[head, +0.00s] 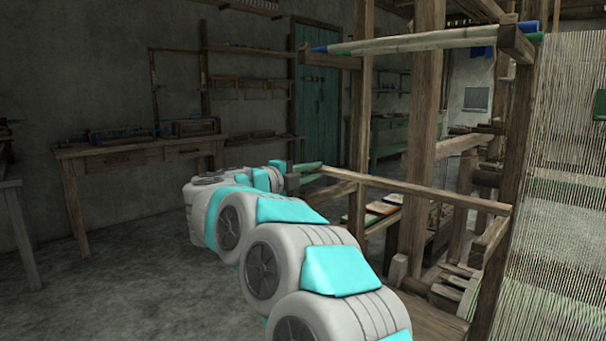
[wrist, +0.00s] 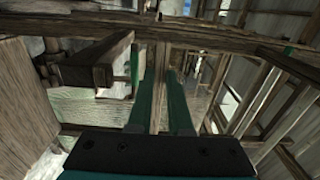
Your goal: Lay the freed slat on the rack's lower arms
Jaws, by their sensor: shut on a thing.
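My gripper (head: 312,172) is shut on the left end of a long bare wooden slat (head: 420,188). The slat runs rightward, slightly downward in the picture, to a loom post. In the wrist view the slat (wrist: 159,95) lies lengthwise between the green fingers of my gripper (wrist: 162,80). A short lower arm (head: 332,191) of the rack shows just below the slat near my gripper. Another lower arm (head: 490,241) shows below its right end. I cannot tell whether the slat touches either arm.
Upright posts (head: 422,150) and warp threads (head: 565,190) stand at the right. A workbench (head: 140,150) stands at the back left. The floor (head: 110,285) at left is clear.

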